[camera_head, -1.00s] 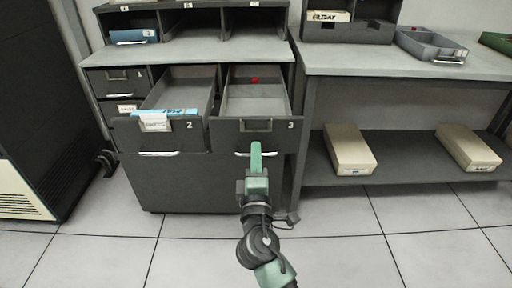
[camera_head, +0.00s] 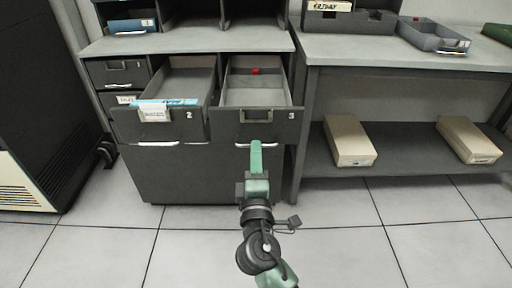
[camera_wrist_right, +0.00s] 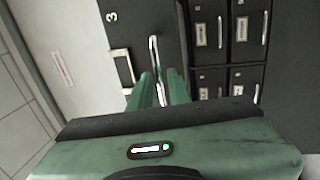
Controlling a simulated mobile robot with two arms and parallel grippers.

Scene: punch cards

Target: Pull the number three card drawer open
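The number 3 card drawer (camera_head: 225,122) stands pulled out of the dark cabinet. Its grey inside and a small red object (camera_head: 255,71) at the back are visible. A bright bar handle (camera_head: 243,145) sits low on its front; it also shows upright in the right wrist view (camera_wrist_right: 153,52). My right gripper (camera_head: 256,146) is at this handle. In the wrist view, the handle bar lies between the two green fingers of the right gripper (camera_wrist_right: 160,88), with narrow gaps beside it, so the fingers look slightly apart. My left gripper is out of view.
The number 2 drawer (camera_head: 193,128) stands open on the left, with blue and white cards (camera_head: 165,103) at its front. A bench (camera_head: 385,60) on the right holds a grey tray (camera_head: 432,40); two beige boxes (camera_head: 348,140) lie on its lower shelf. The floor in front is clear.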

